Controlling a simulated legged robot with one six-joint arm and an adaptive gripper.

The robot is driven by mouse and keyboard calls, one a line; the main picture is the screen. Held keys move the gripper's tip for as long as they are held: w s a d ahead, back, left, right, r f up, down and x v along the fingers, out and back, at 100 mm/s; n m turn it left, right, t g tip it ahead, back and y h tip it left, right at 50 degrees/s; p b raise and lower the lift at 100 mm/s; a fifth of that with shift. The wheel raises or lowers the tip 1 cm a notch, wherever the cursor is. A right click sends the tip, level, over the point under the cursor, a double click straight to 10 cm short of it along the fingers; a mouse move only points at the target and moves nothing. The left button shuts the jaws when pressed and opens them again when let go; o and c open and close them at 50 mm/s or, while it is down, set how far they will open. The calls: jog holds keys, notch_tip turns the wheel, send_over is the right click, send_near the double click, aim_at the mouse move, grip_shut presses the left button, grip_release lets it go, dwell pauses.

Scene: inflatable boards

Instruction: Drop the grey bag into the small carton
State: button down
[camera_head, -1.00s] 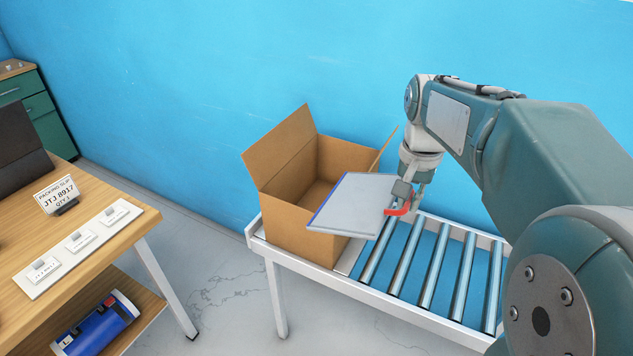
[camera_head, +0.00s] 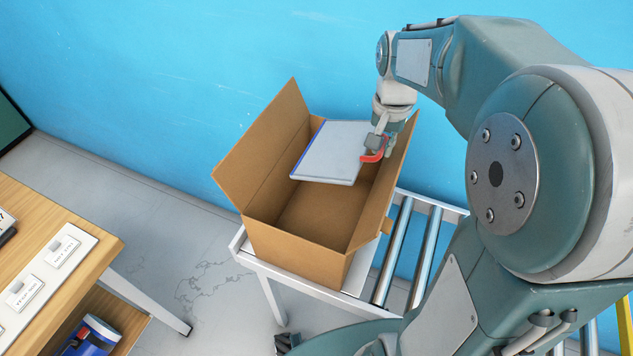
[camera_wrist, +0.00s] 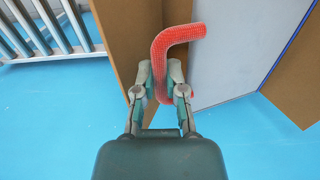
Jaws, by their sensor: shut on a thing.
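The grey bag (camera_head: 330,155) is a flat, pale grey panel with a blue edge and a red handle (camera_head: 371,157). My gripper (camera_head: 376,143) is shut on the red handle, which also shows between the fingers in the wrist view (camera_wrist: 163,60). The bag hangs over the open mouth of the brown carton (camera_head: 290,252), towards its back right. Its lower edge overlaps the carton's inside; how deep it sits is hard to tell. In the wrist view the grey face (camera_wrist: 235,50) lies between brown carton walls.
The carton stands with its flaps spread at the left end of a roller conveyor (camera_head: 425,245). A blue wall (camera_head: 150,80) rises behind. A wooden table (camera_head: 60,215) with white labelled tags stands at the left, with a blue roll (camera_head: 88,338) below.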

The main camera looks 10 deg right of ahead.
jog(key=f, duration=0.4)
jog(key=shift+s+a+f, duration=0.1)
jog(key=shift+a+f, duration=0.1)
jog(key=shift+d+f, duration=0.1)
jog(key=shift+f, duration=0.65)
jog(key=c, duration=0.6)
grip_release()
jog(key=shift+c, duration=0.2)
notch_tip(320, 180, up, 12)
